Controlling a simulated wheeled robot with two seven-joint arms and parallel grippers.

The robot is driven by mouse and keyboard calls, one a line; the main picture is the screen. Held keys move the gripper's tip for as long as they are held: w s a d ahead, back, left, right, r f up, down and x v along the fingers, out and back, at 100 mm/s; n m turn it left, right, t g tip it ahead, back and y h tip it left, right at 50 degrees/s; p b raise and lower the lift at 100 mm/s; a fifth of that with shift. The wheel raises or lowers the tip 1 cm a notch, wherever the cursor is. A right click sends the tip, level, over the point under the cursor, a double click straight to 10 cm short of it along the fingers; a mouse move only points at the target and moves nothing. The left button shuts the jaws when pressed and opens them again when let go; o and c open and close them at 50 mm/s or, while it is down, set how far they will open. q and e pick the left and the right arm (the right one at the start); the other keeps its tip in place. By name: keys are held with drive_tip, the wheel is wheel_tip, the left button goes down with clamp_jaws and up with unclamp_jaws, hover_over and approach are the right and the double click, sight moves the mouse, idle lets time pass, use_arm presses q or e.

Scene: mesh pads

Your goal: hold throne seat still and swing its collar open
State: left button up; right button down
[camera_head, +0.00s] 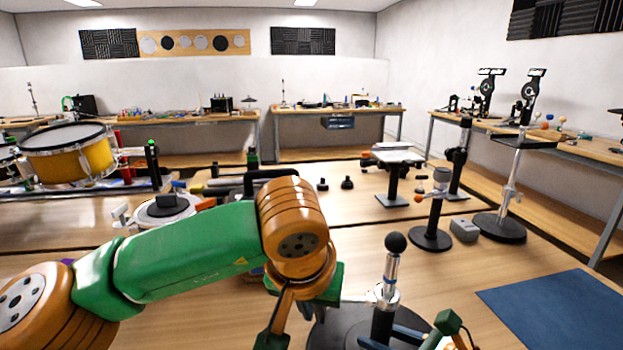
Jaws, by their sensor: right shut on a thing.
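What looks like the throne seat, a dark round disc (345,325) with an upright post (383,325), is at the bottom centre, cut off by the frame edge. The post has a silver upper part, where a collar (386,293) appears to sit, and a black ball on top (396,243). My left gripper (300,318) is just left of the post, partly hidden by its own orange wrist; its fingers are unclear. My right gripper (415,336), with green and blue parts, is at the bottom edge, shut on the lower post. Whether the collar is open is too small to tell.
A blue mat (560,310) lies at right. A round-based stand (432,235) and a grey box (465,230) stand behind it. A yellow drum (70,160) is at far left. Two small black knobs (347,183) lie further back.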

use_arm(q)
clamp_jaws()
use_arm(e)
drive_tip(key=shift+s+f, duration=0.1)
drive_tip(key=shift+f, duration=0.25)
use_arm(q)
drive_tip(key=shift+w+d, duration=0.3)
drive_tip(key=shift+w, duration=0.7)
drive_tip(key=shift+w+d, duration=0.25)
drive_tip(key=shift+w, duration=0.7)
use_arm(e)
drive_tip(key=shift+a, duration=0.1)
use_arm(q)
drive_tip(key=shift+s+a, duration=0.15)
drive_tip(key=shift+s, duration=0.5)
drive_tip(key=shift+o, duration=2)
unclamp_jaws()
use_arm(e)
drive_tip(key=c, duration=0.8)
unclamp_jaws()
drive_tip(key=shift+r, duration=0.15)
use_arm(q)
drive_tip(key=v, duration=1.2)
use_arm(e)
drive_tip(key=o, duration=0.4)
drive_tip(key=shift+w, duration=0.2)
